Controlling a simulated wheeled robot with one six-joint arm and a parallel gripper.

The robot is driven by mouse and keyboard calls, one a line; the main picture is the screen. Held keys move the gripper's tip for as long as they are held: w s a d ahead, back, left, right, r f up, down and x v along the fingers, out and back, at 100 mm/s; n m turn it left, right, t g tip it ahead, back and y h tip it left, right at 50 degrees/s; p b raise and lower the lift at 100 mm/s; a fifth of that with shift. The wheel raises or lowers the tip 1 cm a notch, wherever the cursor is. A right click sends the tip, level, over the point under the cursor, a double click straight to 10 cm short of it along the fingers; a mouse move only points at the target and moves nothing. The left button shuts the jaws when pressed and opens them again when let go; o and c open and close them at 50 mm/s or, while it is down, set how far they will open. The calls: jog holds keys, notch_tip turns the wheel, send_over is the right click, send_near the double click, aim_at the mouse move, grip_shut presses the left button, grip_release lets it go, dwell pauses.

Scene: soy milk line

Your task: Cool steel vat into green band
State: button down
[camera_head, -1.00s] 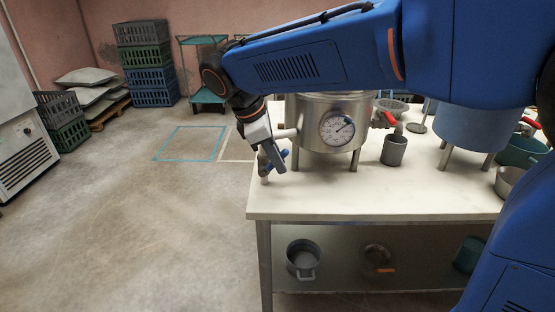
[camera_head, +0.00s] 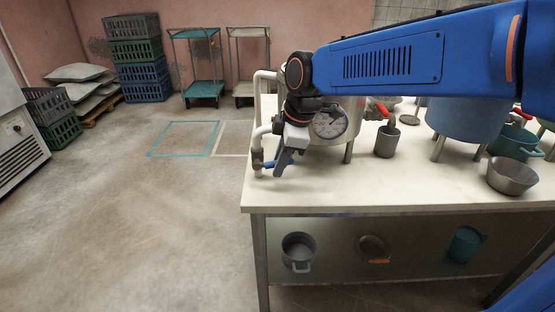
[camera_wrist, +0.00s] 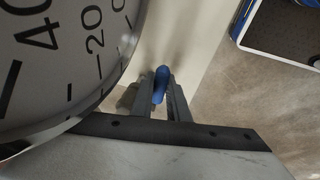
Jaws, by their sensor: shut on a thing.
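The steel vat (camera_head: 345,148) stands on legs on the white table, mostly hidden behind my arm. Its round dial gauge (camera_head: 331,124) faces the front, and the dial also fills the left of the wrist view (camera_wrist: 60,60); the needle and green band cannot be made out clearly. A pipe with a blue-handled valve (camera_head: 257,152) stands at the vat's left. My gripper (camera_head: 281,168) is at this valve, in front of the vat's left side. In the wrist view its fingers are shut on the blue handle (camera_wrist: 161,84).
A grey cup (camera_head: 387,142) stands below a red-handled tap right of the vat. A blue vat (camera_head: 466,118), a steel bowl (camera_head: 512,177) and a teal pot (camera_head: 514,143) are further right. Pots sit on the lower shelf (camera_head: 340,262).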

jog(key=shift+d+f+y, duration=0.1)
jog(key=shift+f+y, duration=0.2)
jog(key=shift+y, duration=0.2)
jog(key=c, duration=1.7)
grip_release()
jog(key=v, duration=1.7)
jog(key=shift+d, duration=0.2)
